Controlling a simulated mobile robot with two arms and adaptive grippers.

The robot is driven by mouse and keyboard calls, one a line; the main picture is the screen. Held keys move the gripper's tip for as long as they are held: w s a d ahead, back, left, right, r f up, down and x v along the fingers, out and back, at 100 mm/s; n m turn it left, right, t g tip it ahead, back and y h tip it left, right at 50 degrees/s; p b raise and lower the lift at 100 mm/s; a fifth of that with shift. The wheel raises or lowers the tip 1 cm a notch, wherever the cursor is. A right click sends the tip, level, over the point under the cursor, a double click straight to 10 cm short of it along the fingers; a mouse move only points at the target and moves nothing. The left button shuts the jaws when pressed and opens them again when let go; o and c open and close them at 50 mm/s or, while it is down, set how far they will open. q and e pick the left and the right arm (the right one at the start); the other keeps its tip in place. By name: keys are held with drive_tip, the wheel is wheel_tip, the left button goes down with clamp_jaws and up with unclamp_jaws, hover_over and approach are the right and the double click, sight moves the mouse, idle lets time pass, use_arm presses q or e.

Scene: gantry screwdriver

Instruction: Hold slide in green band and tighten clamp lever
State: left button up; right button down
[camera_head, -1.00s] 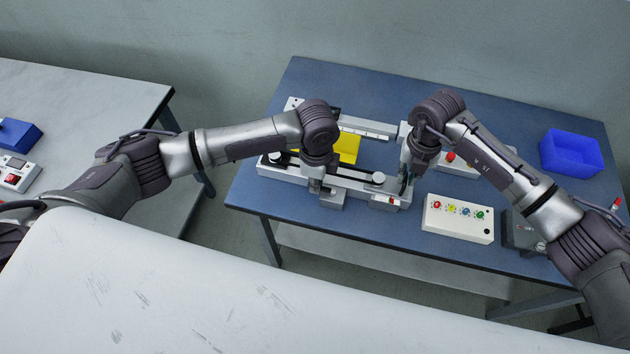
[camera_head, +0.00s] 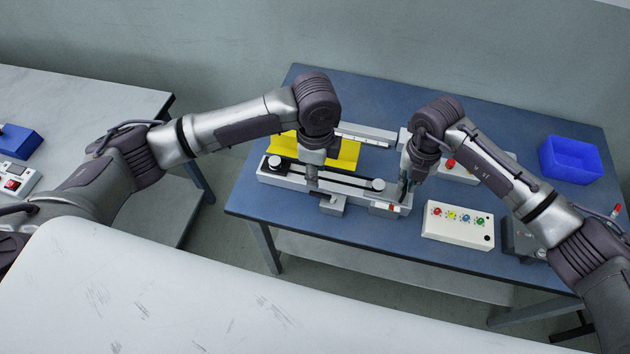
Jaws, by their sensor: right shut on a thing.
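A grey slide rail unit (camera_head: 262,178) with two round knobs lies along the front of the blue table. A small grey block (camera_head: 333,206), possibly the slide, juts from its front edge. My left gripper (camera_head: 312,186) points down over the rail, just behind and left of this block. Its fingers are too small to tell open from shut. My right gripper (camera_head: 404,188) points down at the rail's right end, shut on a small dark part, possibly the clamp lever, mostly hidden by the fingers. A red mark (camera_head: 391,208) shows beside it. I cannot make out a green band.
A yellow plate (camera_head: 348,154) lies behind the rail. A white box with coloured buttons (camera_head: 457,224) stands right of the rail, and a blue bin (camera_head: 570,160) at the back right. A dark grey device (camera_head: 520,235) sits at the right front. The table's left front is clear.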

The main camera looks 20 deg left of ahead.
use_arm(q)
drive_tip(key=shift+r, duration=2.25)
use_arm(e)
drive_tip(key=shift+d, duration=0.4)
drive_tip(key=c, duration=1.2)
unclamp_jaws()
drive_tip(key=shift+d, duration=0.1)
use_arm(q)
drive_tip(key=shift+d, duration=0.25)
drive_tip(key=shift+a, duration=0.2)
use_arm(e)
drive_tip(key=shift+a, duration=0.3)
use_arm(q)
drive_tip(key=shift+d, duration=0.1)
use_arm(e)
drive_tip(key=shift+r, duration=0.1)
